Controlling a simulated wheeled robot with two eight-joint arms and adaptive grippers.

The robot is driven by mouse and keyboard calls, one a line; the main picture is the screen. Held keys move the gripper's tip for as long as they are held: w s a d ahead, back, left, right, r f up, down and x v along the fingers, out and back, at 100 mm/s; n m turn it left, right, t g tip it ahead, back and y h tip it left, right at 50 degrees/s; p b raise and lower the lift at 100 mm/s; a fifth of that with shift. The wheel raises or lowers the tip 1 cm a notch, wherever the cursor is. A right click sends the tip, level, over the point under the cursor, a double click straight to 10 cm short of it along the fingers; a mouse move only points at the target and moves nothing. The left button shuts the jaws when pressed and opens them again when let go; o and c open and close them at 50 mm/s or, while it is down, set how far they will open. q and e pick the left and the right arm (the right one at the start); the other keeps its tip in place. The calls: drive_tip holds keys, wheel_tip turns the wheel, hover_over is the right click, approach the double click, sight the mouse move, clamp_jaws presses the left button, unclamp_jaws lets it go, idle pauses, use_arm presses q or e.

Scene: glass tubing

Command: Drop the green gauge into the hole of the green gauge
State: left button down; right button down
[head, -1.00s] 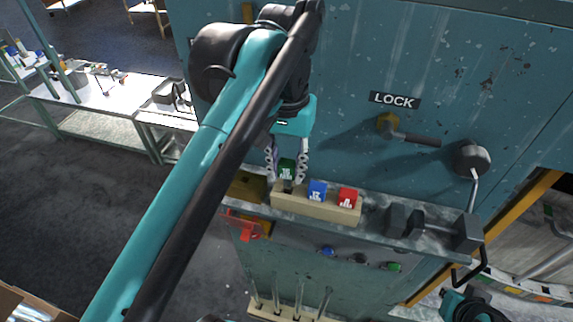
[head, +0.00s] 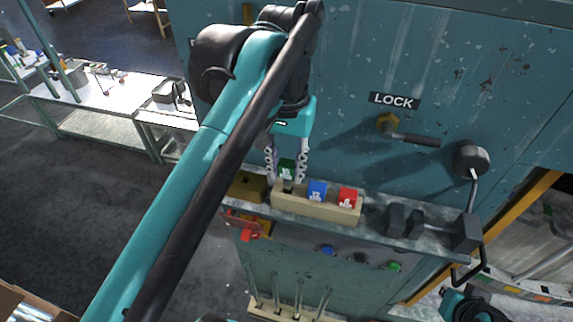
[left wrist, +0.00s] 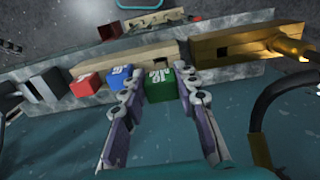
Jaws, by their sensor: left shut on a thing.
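My left gripper (head: 286,180) is shut on the green gauge (head: 287,168), a small green block with white markings. In the left wrist view the green gauge (left wrist: 187,85) sits between the two fingertips (left wrist: 168,92). The gauge is over the left end of a cream block (head: 333,210), where a dark slot shows below it. I cannot tell whether its lower end is inside the slot. A blue gauge (head: 317,191) and a red gauge (head: 347,198) stand in the same block.
A brass block (head: 247,186) with a dark opening lies left of the cream block on the grey shelf. The teal cabinet wall, with a LOCK sign (head: 394,101) and a lever (head: 412,138), rises behind.

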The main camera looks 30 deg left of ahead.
sight(286, 178)
use_arm(q)
drive_tip(key=shift+f+b, duration=1.5)
drive_tip(key=shift+f, duration=0.9)
drive_tip(key=c, duration=1.1)
unclamp_jaws()
drive_tip(key=shift+o, duration=0.2)
drive_tip(key=shift+r, duration=0.1)
wheel_tip(286, 178, up, 12)
drive_tip(key=shift+f, duration=0.1)
